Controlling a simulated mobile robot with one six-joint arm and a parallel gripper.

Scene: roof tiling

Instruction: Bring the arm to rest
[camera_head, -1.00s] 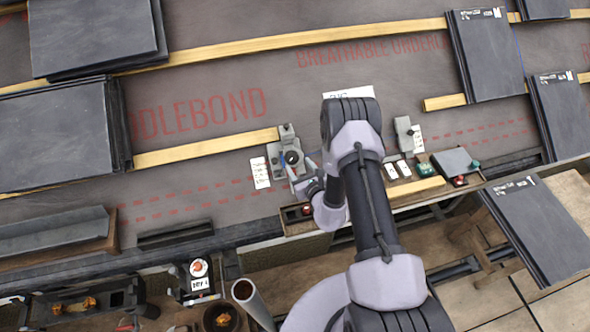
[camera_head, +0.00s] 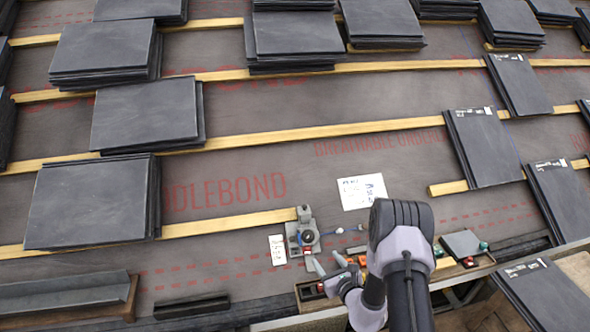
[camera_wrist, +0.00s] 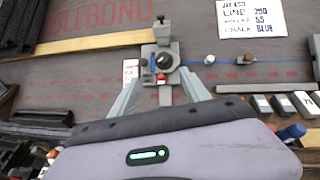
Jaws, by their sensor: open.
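My arm reaches up from the bottom right in the head view. My gripper (camera_head: 326,262) is open and empty, its two grey fingers just to the lower right of a grey clamp-like device (camera_head: 306,215) with a dark round knob. In the wrist view, the fingers of my gripper (camera_wrist: 160,80) stand apart, and the device (camera_wrist: 164,45) lies beyond and between the tips. I cannot tell whether the fingers touch it. The device sits at the right end of a wooden batten (camera_head: 230,223). A blue line (camera_wrist: 215,62) runs right from it.
Dark slate stacks (camera_head: 90,202) lie on battens across the grey underlay. A written white card (camera_head: 362,192) lies above my arm. A tool tray (camera_head: 312,296) with small items is at the lower edge. Bare underlay lies left of the card.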

